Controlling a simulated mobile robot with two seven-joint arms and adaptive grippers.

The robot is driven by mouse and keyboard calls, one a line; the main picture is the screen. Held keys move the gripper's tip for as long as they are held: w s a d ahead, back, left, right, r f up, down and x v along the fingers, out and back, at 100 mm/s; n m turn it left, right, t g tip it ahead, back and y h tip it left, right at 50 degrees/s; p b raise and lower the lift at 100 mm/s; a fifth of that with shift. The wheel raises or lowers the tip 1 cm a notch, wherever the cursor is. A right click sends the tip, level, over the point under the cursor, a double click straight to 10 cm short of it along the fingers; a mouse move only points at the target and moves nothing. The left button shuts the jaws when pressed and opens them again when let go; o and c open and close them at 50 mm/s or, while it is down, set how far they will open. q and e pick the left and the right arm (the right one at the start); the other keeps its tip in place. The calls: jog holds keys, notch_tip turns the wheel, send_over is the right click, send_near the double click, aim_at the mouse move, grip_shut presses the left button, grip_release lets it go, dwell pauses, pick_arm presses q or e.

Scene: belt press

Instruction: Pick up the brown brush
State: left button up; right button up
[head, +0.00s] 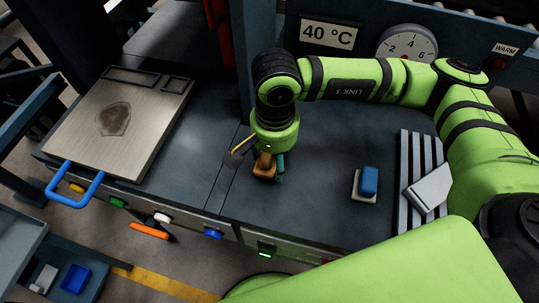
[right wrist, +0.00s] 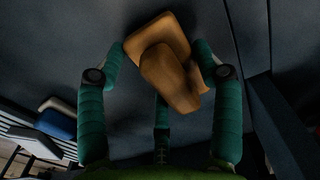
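The brown brush (head: 264,166) lies on the dark machine top near its front edge, below my right gripper (head: 267,160). In the right wrist view the brush (right wrist: 172,75) shows a flat tan base and a rounded handle, turned at a slant. My right gripper (right wrist: 160,70) points down with its teal fingers spread on either side of the brush. The right-hand finger overlaps the brush's edge in the picture; I cannot tell whether it touches. Part of the brush is hidden by the gripper in the head view. My left gripper is not in view.
A blue-topped block (head: 369,181) with a pale base lies to the right, beside a slatted rack (head: 407,152) holding a pale grey piece (head: 430,190). A metal plate (head: 120,110) with a blue handle (head: 75,190) is at the left. The top between brush and blue block is clear.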

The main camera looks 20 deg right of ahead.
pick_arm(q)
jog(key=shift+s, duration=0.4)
pick_arm(e)
jog(key=shift+w+r+b, duration=0.1)
jog(key=shift+r+b, duration=0.25)
jog(key=shift+r, duration=0.1)
jog(key=r+b, duration=0.1)
jog(key=s+r+b, duration=0.1)
jog(key=r, duration=0.1)
jog(key=shift+s+d+r, duration=0.1)
jog(key=shift+s+r, duration=0.1)
jog(key=shift+r, duration=0.05)
pick_arm(q)
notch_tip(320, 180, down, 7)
jog(key=b, duration=0.4)
pick_arm(e)
jog(key=shift+s+d+r, duration=0.25)
jog(key=shift+s+r, duration=0.85)
jog(key=shift+s, duration=0.6)
jog(key=shift+s+d+r, duration=0.3)
jog(key=shift+s+r, duration=0.8)
jog(key=shift+s, duration=0.65)
jog(key=shift+s+d+r, duration=0.25)
jog(key=shift+s+r, duration=0.85)
jog(key=shift+s, duration=0.6)
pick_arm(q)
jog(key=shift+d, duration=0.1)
